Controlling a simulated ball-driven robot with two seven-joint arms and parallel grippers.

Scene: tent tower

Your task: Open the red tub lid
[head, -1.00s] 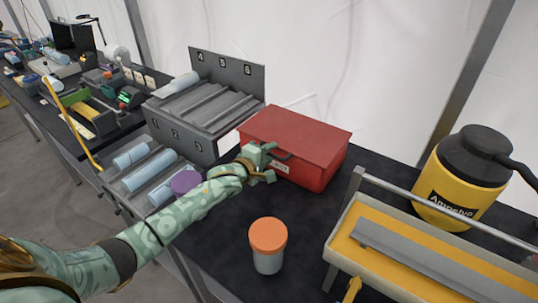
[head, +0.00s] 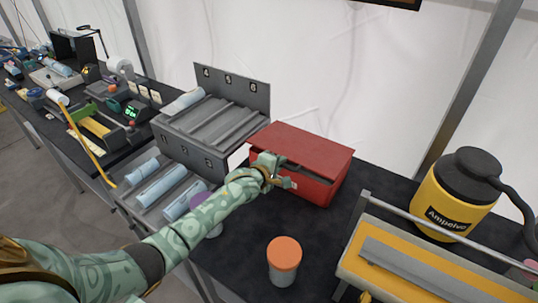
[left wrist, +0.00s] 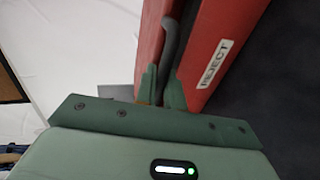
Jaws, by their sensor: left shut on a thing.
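The red tub (head: 320,189) stands on the dark bench, and its red lid (head: 305,145) is tipped up a little at the front, with a dark gap under the edge. My left gripper (head: 284,172) is at the tub's front, shut on the lid's dark handle. In the left wrist view the fingers (left wrist: 161,90) close around the grey handle (left wrist: 169,42). The lid (left wrist: 151,35) is left of it, and the tub wall with a REJECT label (left wrist: 215,64) is right. The tub's inside is hidden. My right gripper is out of view.
An orange-capped jar (head: 284,262) stands in front of the tub. A grey rack (head: 225,120) with pale cylinders is at left, near a purple-topped container (head: 207,212). A yellow Ampolve jug (head: 455,200) and a railed yellow tray (head: 425,262) are at right.

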